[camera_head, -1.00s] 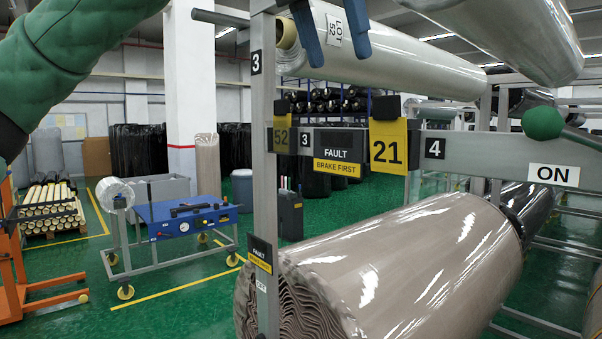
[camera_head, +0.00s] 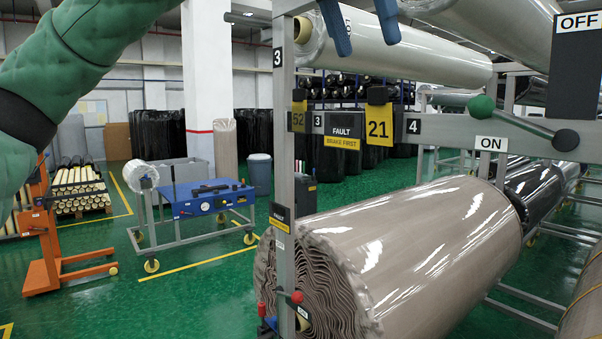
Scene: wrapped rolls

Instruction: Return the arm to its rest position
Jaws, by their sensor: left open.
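My left arm (camera_head: 88,45), in a padded green sleeve with a black band, comes in from the upper left. My left gripper (camera_head: 363,28) shows only as two blue fingers at the top edge, apart with nothing between them. They hang in front of the upper pale wrapped roll (camera_head: 430,50), and I cannot tell whether they touch it. The rest of this gripper is out of frame. My right gripper is not in view.
A grey rack post (camera_head: 284,170) stands close ahead. A large beige wrapped roll (camera_head: 410,240) lies low behind it. A green-knobbed lever (camera_head: 483,108) sits by ON and OFF signs. A blue-topped cart (camera_head: 208,200) and orange lifter (camera_head: 45,240) stand left, with open green floor between.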

